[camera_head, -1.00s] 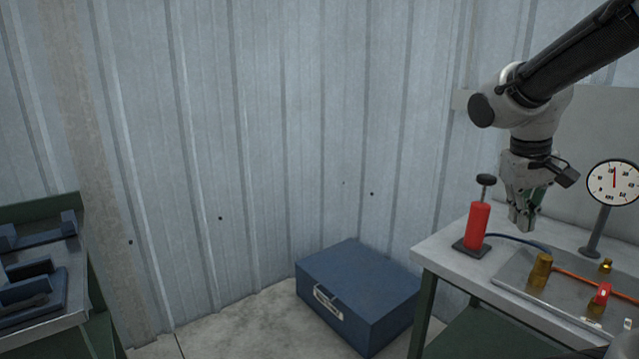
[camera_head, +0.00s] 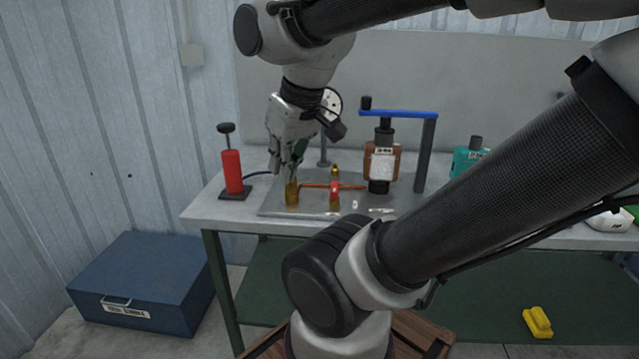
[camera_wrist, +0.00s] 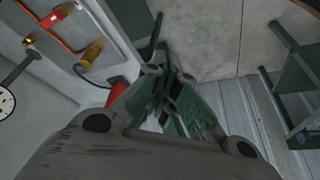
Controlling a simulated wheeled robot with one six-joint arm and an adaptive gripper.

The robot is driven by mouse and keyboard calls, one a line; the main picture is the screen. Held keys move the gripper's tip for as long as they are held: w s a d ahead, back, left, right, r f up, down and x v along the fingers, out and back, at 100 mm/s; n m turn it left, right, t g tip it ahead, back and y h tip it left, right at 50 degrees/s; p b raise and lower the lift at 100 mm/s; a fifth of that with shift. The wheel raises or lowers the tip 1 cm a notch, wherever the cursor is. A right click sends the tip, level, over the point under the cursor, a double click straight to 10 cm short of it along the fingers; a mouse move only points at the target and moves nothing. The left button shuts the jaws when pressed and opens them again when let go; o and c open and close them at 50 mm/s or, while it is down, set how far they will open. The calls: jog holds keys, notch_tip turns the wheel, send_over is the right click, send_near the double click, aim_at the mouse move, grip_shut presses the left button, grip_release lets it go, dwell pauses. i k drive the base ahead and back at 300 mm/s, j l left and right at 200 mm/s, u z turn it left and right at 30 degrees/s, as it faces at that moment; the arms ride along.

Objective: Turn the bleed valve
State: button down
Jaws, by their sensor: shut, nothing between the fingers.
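A test rig stands on the bench plate. It has a red-handled valve (camera_head: 335,188), a small brass fitting (camera_head: 336,171) behind it and a brass cylinder (camera_head: 292,193) on its left, with an orange pipe between. I cannot tell for sure which part is the bleed valve. My gripper (camera_head: 286,170) points down, shut and empty, close to the brass cylinder's top in the head view. In the wrist view my fingers (camera_wrist: 168,90) are apart from the brass cylinder (camera_wrist: 91,53), the red handle (camera_wrist: 57,14) and the small fitting (camera_wrist: 29,40), which lie upper left.
A red hand pump (camera_head: 232,172) stands left of the gripper. A dial gauge (camera_head: 332,103) is partly behind my wrist. A brown device with a blue bar (camera_head: 398,113) stands to the right. A blue box (camera_head: 145,280) is on the floor. My arm hides part of the bench.

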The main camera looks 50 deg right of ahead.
aim_at(334, 189)
jog(key=l+z, duration=0.1)
jog(key=z, duration=0.3)
jog(key=i+z, duration=0.1)
jog(key=z, duration=0.25)
jog(key=l+z, duration=0.15)
jog(key=z, duration=0.25)
jog(key=i+j, duration=0.05)
